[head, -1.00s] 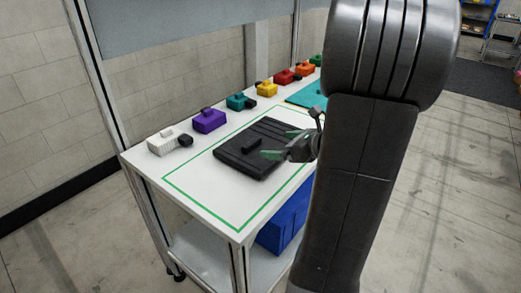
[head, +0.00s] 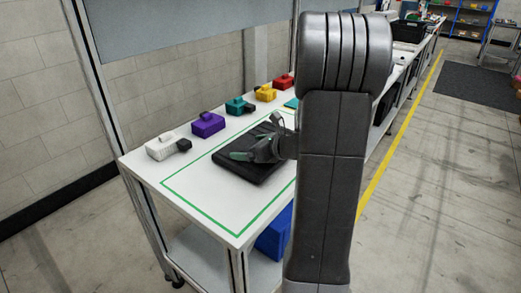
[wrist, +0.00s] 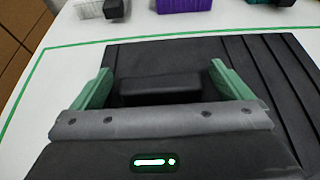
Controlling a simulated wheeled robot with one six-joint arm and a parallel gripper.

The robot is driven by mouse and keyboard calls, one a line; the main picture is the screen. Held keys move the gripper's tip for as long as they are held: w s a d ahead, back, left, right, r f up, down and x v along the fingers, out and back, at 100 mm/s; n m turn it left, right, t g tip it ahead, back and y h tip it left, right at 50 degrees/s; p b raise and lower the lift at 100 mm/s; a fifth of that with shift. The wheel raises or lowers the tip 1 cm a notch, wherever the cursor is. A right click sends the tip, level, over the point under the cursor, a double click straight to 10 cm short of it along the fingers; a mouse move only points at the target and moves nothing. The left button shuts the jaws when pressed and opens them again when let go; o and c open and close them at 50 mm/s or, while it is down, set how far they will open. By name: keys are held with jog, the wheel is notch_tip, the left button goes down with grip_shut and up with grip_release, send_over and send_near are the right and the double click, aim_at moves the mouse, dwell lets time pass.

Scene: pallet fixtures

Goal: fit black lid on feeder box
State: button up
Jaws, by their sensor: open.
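The black lid (head: 262,174) lies flat on the white table inside a green outline. It has ridges and a raised block handle (wrist: 160,88) on top. My gripper (head: 245,150) is over the lid. In the wrist view its green fingers (wrist: 160,85) are open, one on each side of the handle, with a gap at each side. In the head view my gripper hides the handle and part of the lid. I cannot make out a feeder box for certain.
A row of small coloured blocks, white (head: 163,147), purple (head: 208,125), teal (head: 236,106), yellow (head: 266,93) and red (head: 284,81), stands along the table's back edge. A blue bin (head: 272,237) sits on the lower shelf. The table's front left is clear.

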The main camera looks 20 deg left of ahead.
jog(key=shift+r, duration=0.1)
jog(key=c, duration=1.6)
